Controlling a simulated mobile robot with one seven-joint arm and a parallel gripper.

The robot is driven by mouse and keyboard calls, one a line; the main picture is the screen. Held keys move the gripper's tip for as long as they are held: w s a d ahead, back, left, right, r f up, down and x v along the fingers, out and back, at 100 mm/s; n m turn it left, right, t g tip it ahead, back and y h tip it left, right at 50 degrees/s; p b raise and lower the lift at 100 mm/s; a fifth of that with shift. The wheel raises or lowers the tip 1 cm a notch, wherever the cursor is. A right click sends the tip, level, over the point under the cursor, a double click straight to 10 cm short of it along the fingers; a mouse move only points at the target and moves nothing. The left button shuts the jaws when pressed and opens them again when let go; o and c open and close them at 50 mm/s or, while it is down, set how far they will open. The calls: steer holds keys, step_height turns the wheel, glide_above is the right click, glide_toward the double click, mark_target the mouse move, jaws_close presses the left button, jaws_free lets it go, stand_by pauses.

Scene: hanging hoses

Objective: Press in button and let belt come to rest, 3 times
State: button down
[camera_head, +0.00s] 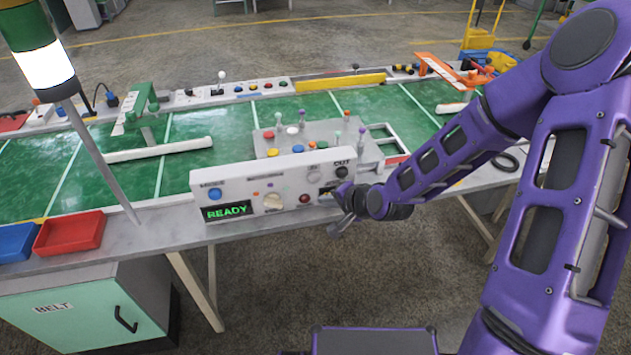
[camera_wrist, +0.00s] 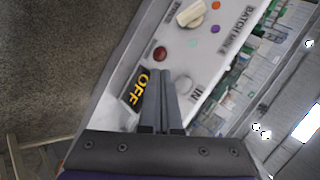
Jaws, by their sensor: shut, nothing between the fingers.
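The white control box (camera_head: 240,184) stands at the front edge of the green belt (camera_head: 190,130). Its front carries a green READY display (camera_head: 226,211), a blue button (camera_head: 215,193), a cream knob (camera_head: 273,202), a red button (camera_head: 305,198) and a dark button (camera_head: 342,172). My gripper (camera_head: 345,195) is at the box's right end and hides part of it. In the wrist view my gripper (camera_wrist: 164,75) is shut and empty, its tips between the OFF display (camera_wrist: 140,88) and a pale round button (camera_wrist: 183,84) labelled IN. Whether the tips touch the panel I cannot tell.
Red (camera_head: 70,233) and blue (camera_head: 15,242) trays sit at the left front. A lit signal lamp (camera_head: 45,65) rises on a pole there. A raised plate with several coloured knobs (camera_head: 300,125) stands behind the box. The floor in front is clear.

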steer(key=shift+w+a, duration=0.2)
steer(key=shift+w, duration=0.5)
steer(key=shift+w+a, duration=0.2)
steer(key=shift+w, duration=0.45)
steer(key=shift+w+a, duration=0.2)
steer(key=shift+w, duration=0.5)
steer(key=shift+w, duration=0.15)
stand_by(0.4)
steer(key=shift+w+a, duration=0.1)
steer(key=shift+w, duration=0.1)
steer(key=shift+w+a, duration=0.15)
steer(key=shift+w, duration=0.35)
stand_by(0.9)
steer(key=shift+s+d, duration=0.3)
steer(key=shift+s, duration=0.55)
steer(key=shift+s+d+p, duration=0.15)
steer(key=shift+s+d, duration=0.05)
steer(key=shift+s, duration=0.6)
steer(key=shift+s+d+p, duration=0.1)
steer(key=shift+s+d, duration=0.15)
steer(key=shift+s, duration=0.6)
steer(key=shift+s+d+p, duration=0.15)
steer(key=shift+s+d, duration=0.05)
steer(key=shift+s, duration=0.6)
stand_by(0.5)
